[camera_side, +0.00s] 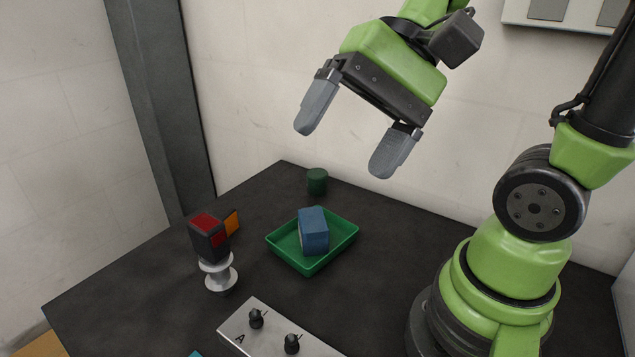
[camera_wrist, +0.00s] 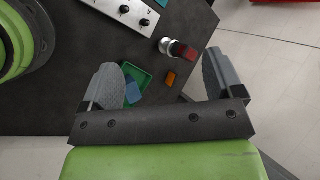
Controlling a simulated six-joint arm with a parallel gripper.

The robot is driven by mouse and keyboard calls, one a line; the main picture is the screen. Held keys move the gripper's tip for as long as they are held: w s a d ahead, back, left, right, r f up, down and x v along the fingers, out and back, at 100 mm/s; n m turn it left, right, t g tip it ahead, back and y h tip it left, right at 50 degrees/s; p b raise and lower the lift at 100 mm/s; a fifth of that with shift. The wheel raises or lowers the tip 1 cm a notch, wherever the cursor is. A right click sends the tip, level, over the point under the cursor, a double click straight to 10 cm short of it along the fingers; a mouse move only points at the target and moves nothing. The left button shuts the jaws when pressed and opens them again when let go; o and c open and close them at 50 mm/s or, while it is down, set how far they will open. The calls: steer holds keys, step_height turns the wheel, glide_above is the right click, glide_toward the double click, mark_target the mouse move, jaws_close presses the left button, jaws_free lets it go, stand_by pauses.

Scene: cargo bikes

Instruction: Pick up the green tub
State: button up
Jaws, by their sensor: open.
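Two green things stand on the dark table. A small dark green cylinder (camera_side: 317,182), tub-like, stands upright near the back corner. A shallow bright green tray (camera_side: 345,238) lies in front of it with a blue block (camera_side: 313,232) inside. In the wrist view the tray (camera_wrist: 146,78) and blue block (camera_wrist: 133,93) show partly behind the left finger; I cannot make out the cylinder there. My gripper (camera_side: 342,153) is open and empty, high above the table. Its spread fingers (camera_wrist: 160,62) also show in the wrist view.
Left of the tray, a dark block with red faces (camera_side: 208,238) sits on a white spool-shaped stand (camera_side: 218,273), with an orange block (camera_side: 231,222) beside it. A pale panel with black knobs (camera_side: 272,330) lies at the front. A wall and dark pillar (camera_side: 165,100) stand behind.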

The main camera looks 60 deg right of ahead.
steer(key=w+m+t+y, duration=0.2)
steer(key=w+m+y, duration=0.4)
steer(key=w+m, duration=0.15)
steer(key=m+t+h, duration=1.3)
steer(key=m+h, duration=0.3)
steer(key=m, duration=0.6)
glide_above(325, 178)
steer(key=s+a, duration=0.1)
steer(key=s, duration=0.4)
step_height(325, 178, down, 18)
steer(key=shift+h, duration=0.3)
steer(key=f, duration=0.5)
steer(key=w+f, duration=0.1)
steer(key=f, duration=0.2)
steer(key=shift+d, duration=0.1)
steer(key=shift+m, duration=0.25)
steer(key=shift+x, duration=3.35)
steer(key=c, duration=1.1)
